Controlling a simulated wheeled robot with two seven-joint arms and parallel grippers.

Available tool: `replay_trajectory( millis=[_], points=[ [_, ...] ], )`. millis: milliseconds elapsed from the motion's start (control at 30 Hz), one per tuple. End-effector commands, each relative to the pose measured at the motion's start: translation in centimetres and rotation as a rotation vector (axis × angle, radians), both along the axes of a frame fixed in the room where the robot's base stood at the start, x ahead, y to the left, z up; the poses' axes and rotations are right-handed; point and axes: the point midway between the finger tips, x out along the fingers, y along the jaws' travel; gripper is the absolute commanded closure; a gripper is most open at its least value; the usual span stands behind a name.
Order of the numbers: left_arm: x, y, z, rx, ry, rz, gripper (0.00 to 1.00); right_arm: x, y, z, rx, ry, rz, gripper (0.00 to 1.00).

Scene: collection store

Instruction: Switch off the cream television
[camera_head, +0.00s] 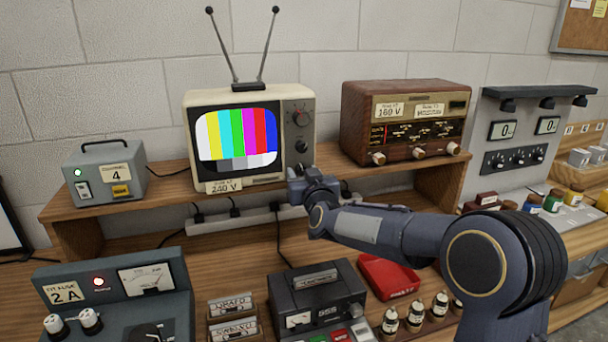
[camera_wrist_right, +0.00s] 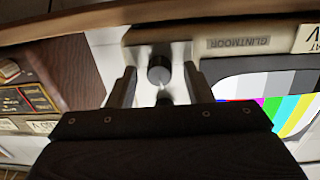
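The cream television (camera_head: 238,97) stands on a wooden shelf with colour bars lit on its screen (camera_head: 238,137). A large dark knob (camera_head: 301,118) shows on its right-hand panel. My right gripper (camera_head: 296,178) is at the lower right of the television's front and hides the bottom of that panel. In the right wrist view, which is upside down, a dark round knob (camera_wrist_right: 159,70) lies between the spread fingers of my right gripper (camera_wrist_right: 160,88). A gap shows on both sides of the knob. The television (camera_wrist_right: 210,45) also shows there. My left gripper is not in view.
A brown wooden radio (camera_head: 405,120) stands right of the television, and a grey box (camera_head: 105,172) stands left. Below are a power strip (camera_head: 245,218), a dark cassette-like device (camera_head: 315,290) and a red box (camera_head: 388,275). My right arm crosses in front of the bench.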

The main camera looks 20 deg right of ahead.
Motion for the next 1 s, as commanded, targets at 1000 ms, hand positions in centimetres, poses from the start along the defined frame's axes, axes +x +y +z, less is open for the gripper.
replay_trajectory(
  millis=[1000],
  points=[
    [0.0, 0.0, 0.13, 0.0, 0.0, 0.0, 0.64, -0.02, 0.0, -0.03, -0.289, -0.01, -0.001, 0.98]
  ],
)
